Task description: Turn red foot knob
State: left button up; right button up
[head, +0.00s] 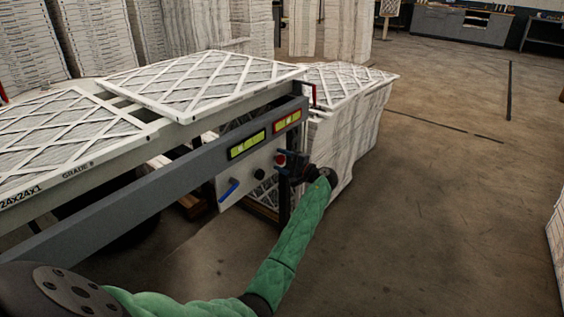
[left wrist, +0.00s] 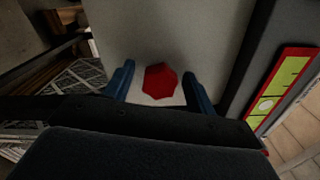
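The red knob (left wrist: 160,82) sits on a pale panel (left wrist: 170,30) and shows between my left gripper's two blue fingers. In the head view the red knob (head: 281,159) shows just left of the gripper, on the white panel below the grey beam. My left gripper (left wrist: 159,84) is open, with a gap between each finger and the knob. It also shows in the head view (head: 284,168), at the end of my green-sleeved arm. My right gripper is in neither view.
A black knob (head: 260,174) and a blue handle (head: 228,190) are on the same panel. The grey beam (head: 150,185) with yellow-green level gauges (head: 247,145) runs above it. Framed filters (head: 195,80) lie on top.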

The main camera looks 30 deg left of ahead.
pick_arm(q)
jog(key=shift+d, duration=0.1)
jog(key=d, duration=0.7)
jog(key=shift+s+d, duration=0.3)
jog(key=shift+s, duration=0.05)
